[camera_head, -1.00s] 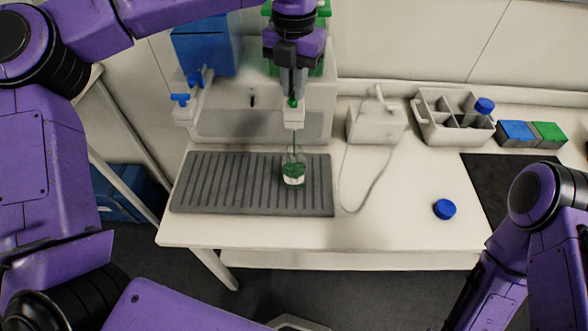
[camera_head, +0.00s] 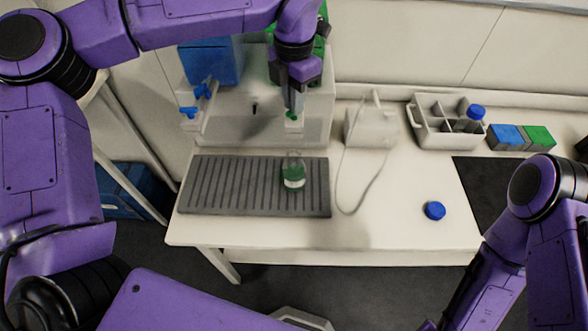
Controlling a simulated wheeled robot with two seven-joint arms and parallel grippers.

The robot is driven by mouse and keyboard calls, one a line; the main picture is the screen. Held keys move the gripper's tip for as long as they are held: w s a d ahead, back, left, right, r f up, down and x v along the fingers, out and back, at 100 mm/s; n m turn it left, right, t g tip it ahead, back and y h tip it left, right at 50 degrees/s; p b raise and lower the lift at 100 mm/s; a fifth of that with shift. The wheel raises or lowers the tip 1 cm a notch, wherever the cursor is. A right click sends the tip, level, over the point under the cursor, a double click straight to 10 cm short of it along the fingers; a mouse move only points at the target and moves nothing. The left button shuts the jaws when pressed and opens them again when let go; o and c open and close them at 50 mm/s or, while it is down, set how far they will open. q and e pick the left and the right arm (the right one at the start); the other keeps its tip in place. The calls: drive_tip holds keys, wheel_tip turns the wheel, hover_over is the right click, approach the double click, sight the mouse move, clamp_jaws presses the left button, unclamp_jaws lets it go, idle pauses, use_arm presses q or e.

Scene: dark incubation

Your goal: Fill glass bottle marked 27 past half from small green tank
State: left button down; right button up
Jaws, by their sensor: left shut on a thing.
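The glass bottle (camera_head: 293,172) stands upright on the grey ribbed drip tray (camera_head: 230,186), below the green tank's tap. It holds green liquid that reaches above its white label; the number on the label is too small to read. The green tank (camera_head: 321,34) is mostly hidden behind my left arm. My left gripper (camera_head: 292,108) points down and is shut on the green tap handle (camera_head: 291,115), above the bottle. No green stream shows between tap and bottle. My right arm (camera_head: 545,200) is at the lower right, with its gripper out of view.
A blue tank (camera_head: 210,62) with a blue tap stands left of the green one. A blue cap (camera_head: 434,210) lies on the bench. A white caddy (camera_head: 421,130) holds a blue-capped bottle. Blue and green boxes (camera_head: 522,138) and a dark mat (camera_head: 500,185) are at the right. The bench front is clear.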

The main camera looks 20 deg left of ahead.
use_arm(q)
drive_tip(key=shift+r+m+p, duration=0.2)
drive_tip(key=shift+m+p, duration=1.1)
drive_tip(key=shift+p, duration=0.15)
drive_tip(key=shift+f+m, duration=0.1)
drive_tip(key=shift+m, duration=1.4)
drive_tip(key=m, duration=0.2)
drive_tip(key=shift+m, duration=0.4)
drive_tip(key=c, duration=1)
unclamp_jaws()
drive_tip(key=shift+f, duration=0.1)
wheel_tip(320, 180, up, 9)
